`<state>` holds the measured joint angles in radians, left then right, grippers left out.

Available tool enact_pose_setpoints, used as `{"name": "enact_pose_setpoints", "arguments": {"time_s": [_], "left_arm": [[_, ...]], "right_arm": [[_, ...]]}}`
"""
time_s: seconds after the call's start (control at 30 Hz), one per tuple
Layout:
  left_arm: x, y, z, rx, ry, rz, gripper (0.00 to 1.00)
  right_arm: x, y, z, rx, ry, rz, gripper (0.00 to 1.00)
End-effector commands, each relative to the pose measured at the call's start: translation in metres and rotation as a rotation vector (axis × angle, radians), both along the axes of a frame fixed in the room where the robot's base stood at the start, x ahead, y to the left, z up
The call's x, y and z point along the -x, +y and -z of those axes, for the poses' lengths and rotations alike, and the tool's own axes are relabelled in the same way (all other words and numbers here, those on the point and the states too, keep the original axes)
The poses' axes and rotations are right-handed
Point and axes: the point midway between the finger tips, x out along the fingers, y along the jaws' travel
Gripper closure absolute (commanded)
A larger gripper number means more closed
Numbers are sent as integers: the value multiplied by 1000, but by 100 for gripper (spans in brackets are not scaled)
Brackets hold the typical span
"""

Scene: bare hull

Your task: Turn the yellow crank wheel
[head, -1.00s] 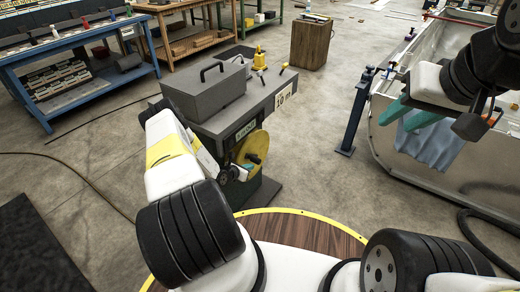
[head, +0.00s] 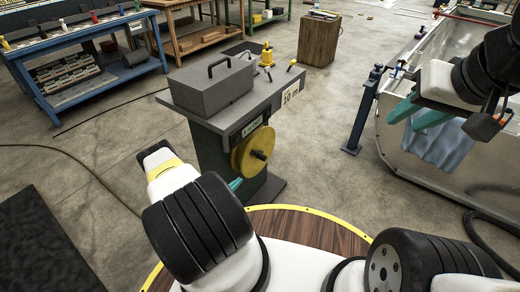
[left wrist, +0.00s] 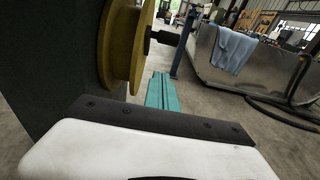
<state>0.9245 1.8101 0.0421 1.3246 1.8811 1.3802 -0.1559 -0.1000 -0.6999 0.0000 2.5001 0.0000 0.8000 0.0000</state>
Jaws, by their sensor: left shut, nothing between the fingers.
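The yellow crank wheel (head: 243,160) stands upright on the front of a grey cabinet, with a dark handle (head: 258,155) sticking out from its face. In the left wrist view the wheel (left wrist: 122,45) is at upper left, and its handle (left wrist: 163,37) points right. My left gripper (head: 236,184) is below and left of the wheel, mostly hidden behind my arm. Its teal fingers (left wrist: 160,92) are shut and empty, below the handle and apart from it in the wrist view. My right gripper (head: 415,115) is open at the right, far from the wheel.
The grey cabinet (head: 205,150) carries a grey box (head: 212,88) and a yellow fitting (head: 267,56). A metal tub (head: 480,165) with a blue cloth (head: 440,145) and a dark blue post (head: 362,115) stand right. A blue workbench (head: 90,60) is back left.

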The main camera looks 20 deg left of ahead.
Motion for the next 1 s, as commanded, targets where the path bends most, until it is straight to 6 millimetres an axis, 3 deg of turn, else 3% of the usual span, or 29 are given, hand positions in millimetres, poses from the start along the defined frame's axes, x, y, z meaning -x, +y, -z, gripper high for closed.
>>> {"name": "enact_pose_setpoints", "arguments": {"time_s": [0.17, 0.53, 0.6, 1.0], "left_arm": [[-21, -9, 1, 0, -5, 4, 100], [-94, -35, 8, -2, -5, 4, 100], [-103, -37, -1, -2, -4, 3, 100], [-121, -44, -17, 0, -1, 0, 100]], "right_arm": [[0, 0, 0, 0, 0, 0, 64], [0, 0, 0, 0, 0, 0, 64], [0, 0, 0, 0, 0, 0, 64], [0, 0, 0, 0, 0, 0, 64]]}}
